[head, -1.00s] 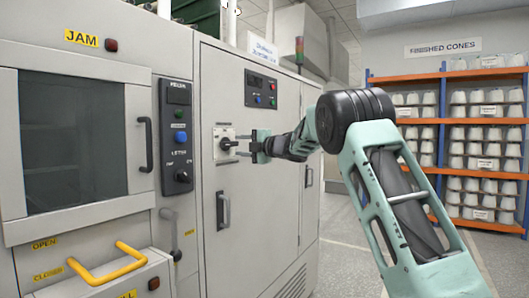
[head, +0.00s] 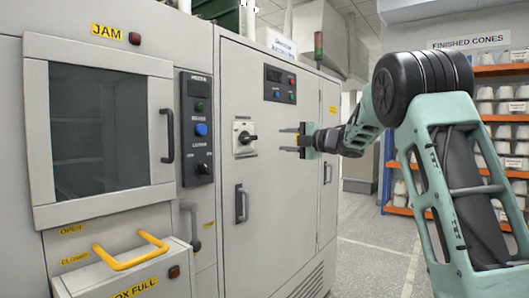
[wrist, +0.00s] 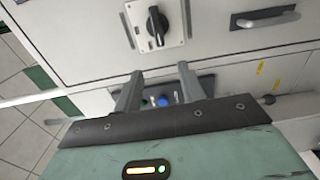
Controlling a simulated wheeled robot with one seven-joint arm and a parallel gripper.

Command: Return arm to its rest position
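My gripper (head: 292,140) is in front of the grey cabinet, to the right of the black rotary switch (head: 246,138) on its pale plate. Its two fingers are apart with nothing between them, and it is clear of the switch. In the wrist view my gripper (wrist: 158,90) also shows open fingers, with the rotary switch (wrist: 157,26) beyond them. My arm reaches in from the right of the head view, bent at the elbow.
The cabinet door has a handle (head: 241,203) below the switch. A windowed machine door (head: 100,120) and a yellow handle (head: 130,252) are at left. An orange rack (head: 484,71) with white cones stands at back right. Floor is open between (head: 365,250).

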